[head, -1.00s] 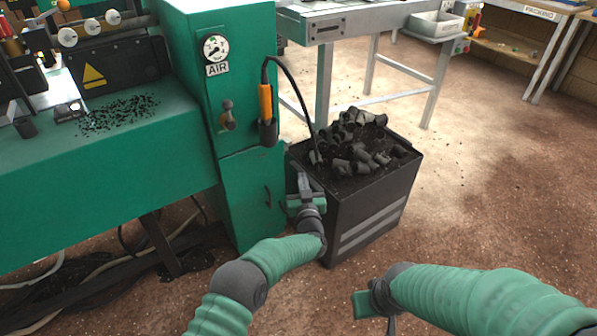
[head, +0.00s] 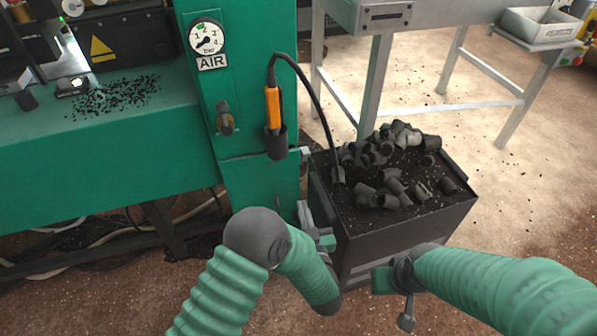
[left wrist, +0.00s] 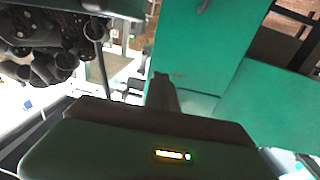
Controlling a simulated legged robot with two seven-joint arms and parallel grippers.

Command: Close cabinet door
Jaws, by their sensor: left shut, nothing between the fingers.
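The green cabinet (head: 208,110) stands left of centre in the head view, with an air gauge on its upper part. Its lower door (head: 255,190) is a plain green panel below a horizontal seam. I cannot tell whether the door is flush or slightly ajar. A green panel with a dark handle (left wrist: 204,5) shows in the left wrist view. My left gripper (head: 304,213) is shut and empty, low between the door's right side and the black bin; contact is unclear. Its dark fingers show in the left wrist view (left wrist: 163,92). My right gripper (head: 395,288) is in front of the bin, its jaws unclear.
The black bin (head: 410,235), heaped with dark plugs (head: 400,165), stands close right of the cabinet. An orange-handled tool (head: 272,108) with a black hose hangs on the cabinet. A grey metal table (head: 375,50) stands behind. Cables lie under the green bench (head: 110,160).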

